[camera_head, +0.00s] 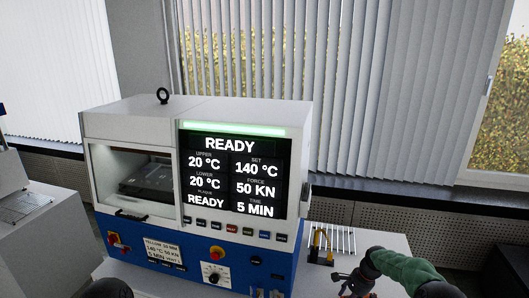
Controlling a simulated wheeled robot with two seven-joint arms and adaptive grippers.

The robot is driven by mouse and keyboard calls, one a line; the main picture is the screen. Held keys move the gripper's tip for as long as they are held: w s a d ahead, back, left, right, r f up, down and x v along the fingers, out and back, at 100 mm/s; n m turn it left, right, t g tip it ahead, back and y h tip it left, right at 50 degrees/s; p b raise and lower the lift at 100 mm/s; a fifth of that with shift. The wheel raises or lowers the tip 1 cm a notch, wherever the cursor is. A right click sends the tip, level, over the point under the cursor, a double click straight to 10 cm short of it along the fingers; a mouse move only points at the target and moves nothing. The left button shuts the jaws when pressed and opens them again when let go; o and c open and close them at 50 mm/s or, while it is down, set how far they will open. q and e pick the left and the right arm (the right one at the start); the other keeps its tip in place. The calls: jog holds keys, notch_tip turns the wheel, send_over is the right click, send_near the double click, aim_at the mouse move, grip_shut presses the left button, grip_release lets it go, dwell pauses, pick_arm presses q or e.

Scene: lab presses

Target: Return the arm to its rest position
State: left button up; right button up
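My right gripper (346,286) is at the lower right, beside the press and over the light table. It is small and dark, and its fingers are too unclear to tell open from shut. My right arm, with a green section, reaches in from the bottom right corner. A dark rounded shape (108,289) at the bottom edge, in front of the press, may be part of my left arm. My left gripper's fingers do not show. The white and blue lab press (200,110) stands in the middle, and its screen (231,172) reads READY, 20 °C upper and lower, 140 °C set.
A wire rack (342,238) and a yellow-handled tool (318,243) lie right of the press, just behind my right gripper. A card (163,252) is on the press front. Another grey machine (35,225) stands at the left. Blinds and windows are behind.

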jog(key=s+a+f+n+b, duration=0.3)
jog(key=s+a+f, duration=0.45)
jog(key=f, duration=0.25)
jog(key=s+a+f+n+b, duration=0.25)
jog(key=s+a+f, duration=0.35)
jog(key=s+f, duration=0.3)
jog(key=s+a+f+n+b, duration=0.2)
jog(key=s+a, duration=0.1)
jog(key=s, duration=0.6)
jog(key=s+a+f+n+b, duration=0.1)
jog(key=s+a+f+n, duration=0.1)
jog(key=s, duration=0.8)
jog(key=shift+s+a+n+y+b, duration=0.35)
jog(key=shift+a+n+y, duration=0.1)
jog(key=shift+a, duration=0.65)
jog(key=shift+f, duration=0.1)
